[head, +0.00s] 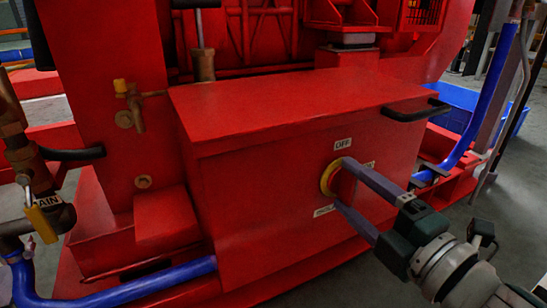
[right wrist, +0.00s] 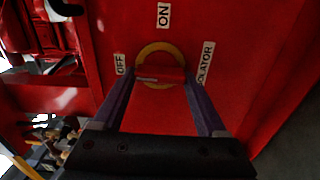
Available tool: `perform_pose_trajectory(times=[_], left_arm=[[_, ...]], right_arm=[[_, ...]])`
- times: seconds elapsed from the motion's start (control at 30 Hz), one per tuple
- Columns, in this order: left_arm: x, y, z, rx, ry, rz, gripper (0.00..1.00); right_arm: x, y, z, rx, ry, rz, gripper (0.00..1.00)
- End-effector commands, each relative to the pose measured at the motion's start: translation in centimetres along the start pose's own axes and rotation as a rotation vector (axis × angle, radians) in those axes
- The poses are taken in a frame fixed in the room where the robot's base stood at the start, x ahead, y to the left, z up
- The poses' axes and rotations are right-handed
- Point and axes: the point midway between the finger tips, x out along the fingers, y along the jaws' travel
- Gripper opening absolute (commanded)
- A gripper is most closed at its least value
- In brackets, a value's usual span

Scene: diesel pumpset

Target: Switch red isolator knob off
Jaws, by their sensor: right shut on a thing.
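The red isolator knob (right wrist: 165,74) sits on a yellow ring (right wrist: 160,50) on the red box (head: 285,150). In the head view the ring (head: 326,180) shows, but the fingers partly cover the knob. My right gripper (head: 341,183) is shut on the knob, one finger on each side of its bar. In the right wrist view the bar lies across between the fingers, and a grey mark on it lies towards its left end, on the side of the OFF label (right wrist: 120,64). The ON label (right wrist: 163,14) is above and the ISOLATOR label (right wrist: 206,64) is at the right. My left gripper is not in view.
Blue pipes (head: 150,285) run low at the left and up at the right. Floor shows clear at the right.

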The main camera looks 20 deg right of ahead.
Motion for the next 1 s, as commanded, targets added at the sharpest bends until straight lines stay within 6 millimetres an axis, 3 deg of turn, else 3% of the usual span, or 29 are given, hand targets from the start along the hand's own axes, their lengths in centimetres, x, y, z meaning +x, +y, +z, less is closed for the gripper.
perform_pose_trajectory(times=[0.27,0.3,0.5,0.8,1.0], left_arm=[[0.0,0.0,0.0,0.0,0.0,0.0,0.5],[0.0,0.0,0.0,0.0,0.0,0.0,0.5],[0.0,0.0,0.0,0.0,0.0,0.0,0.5],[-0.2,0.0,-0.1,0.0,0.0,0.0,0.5],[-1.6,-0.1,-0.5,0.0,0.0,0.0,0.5]], right_arm=[[0.0,0.0,0.0,0.0,-0.001,-0.001,0.19],[0.0,0.0,0.0,0.0,-0.001,-0.001,0.76],[0.0,0.0,0.0,0.0,-0.001,-0.001,0.98],[-0.3,0.1,0.0,0.001,0.0,-0.001,1.0],[-3.4,0.3,0.0,0.003,-0.003,-0.005,1.0]])
